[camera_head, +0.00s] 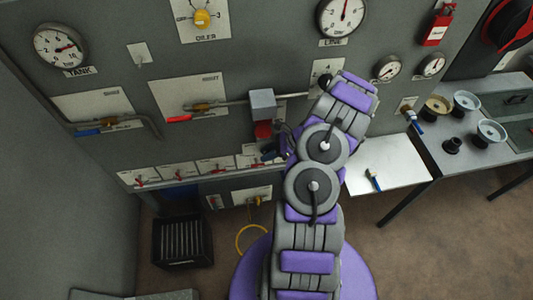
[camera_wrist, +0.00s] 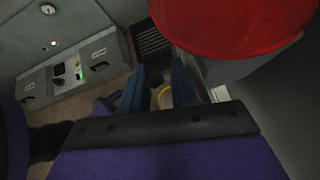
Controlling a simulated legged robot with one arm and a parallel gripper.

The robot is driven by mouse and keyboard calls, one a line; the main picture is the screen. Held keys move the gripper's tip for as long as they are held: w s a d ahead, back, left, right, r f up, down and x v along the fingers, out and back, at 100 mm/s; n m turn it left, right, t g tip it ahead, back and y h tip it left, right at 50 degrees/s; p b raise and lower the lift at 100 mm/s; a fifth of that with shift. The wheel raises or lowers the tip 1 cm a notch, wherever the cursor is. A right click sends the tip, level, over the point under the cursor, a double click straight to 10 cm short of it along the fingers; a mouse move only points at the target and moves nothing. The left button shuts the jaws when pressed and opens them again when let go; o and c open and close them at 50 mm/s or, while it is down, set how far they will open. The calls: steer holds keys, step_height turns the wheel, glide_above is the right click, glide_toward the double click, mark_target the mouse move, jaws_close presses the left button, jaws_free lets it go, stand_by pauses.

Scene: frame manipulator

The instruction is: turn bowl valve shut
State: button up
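A grey filter head (camera_head: 262,103) with a red bowl (camera_head: 263,130) under it hangs on the panel, left of my arm. The red bowl (camera_wrist: 232,22) fills the upper right of the wrist view, close to the camera. My gripper (camera_head: 268,153) is just below the bowl in the head view, partly hidden by my arm. In the wrist view my gripper (camera_wrist: 158,82) has its two blue fingers apart, with a gap between them. I cannot make out a valve handle under the bowl, nor whether anything touches the fingers.
A pipe with a red-handled valve (camera_head: 178,118) runs left of the filter. A blue-handled valve (camera_head: 88,131) is further left. A row of small red valves (camera_head: 182,172) lies below. A black crate (camera_head: 182,242) and a yellow hose (camera_head: 250,238) are low down. A white shelf (camera_head: 395,177) is right of my arm.

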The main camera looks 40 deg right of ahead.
steer(key=p+v, duration=0.1)
steer(key=v, duration=1.5)
steer(key=shift+d+r, duration=0.15)
steer(key=shift+d, duration=0.2)
step_height(320, 180, down, 10)
steer(key=s+t+y+b, duration=0.2)
steer(key=t+y+b, duration=0.3)
steer(key=b, duration=0.4)
steer(key=x, duration=1.6)
steer(key=shift+w+a+r, duration=0.15)
steer(key=shift+w+r, duration=0.1)
steer(key=shift+w, duration=0.15)
